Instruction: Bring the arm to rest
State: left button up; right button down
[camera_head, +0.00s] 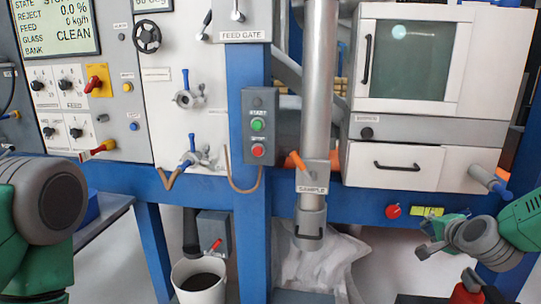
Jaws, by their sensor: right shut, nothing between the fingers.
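My right arm (520,222) comes in from the right edge, green and grey. Its gripper (428,250) is shut and empty, held in front of the machine's lower right, below the white drawer (395,167) and apart from it. Part of my left arm (48,205) fills the lower left of the view. Its gripper is out of view.
A blue-framed machine has a start/stop box (259,125), a sample pipe (317,90) with an orange handle (297,161), and a red button (393,211). A white bucket (199,278) with dark contents stands below. A clear bag (318,265) hangs beside it. Floor shows at the lower right.

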jog(key=s+a+f+n+g+y, duration=0.1)
jog(key=s+a+f+n+g, duration=0.2)
jog(key=s+a+f+n, duration=0.45)
jog(key=s+a+f+n+g+y, duration=0.1)
jog(key=s+a+f+n+g, duration=0.2)
jog(key=s+f, duration=0.75)
jog(key=s+a+f+n+g, duration=0.1)
jog(key=s+f+n+g, duration=0.2)
jog(key=s, duration=0.8)
jog(key=s+a+f+n+g, duration=0.2)
jog(key=s+f+n, duration=0.1)
jog(key=s, duration=0.8)
jog(key=shift+s+a+f+g, duration=0.15)
jog(key=shift+a+f+g, duration=0.2)
jog(key=shift+f, duration=0.35)
jog(key=shift+d, duration=0.1)
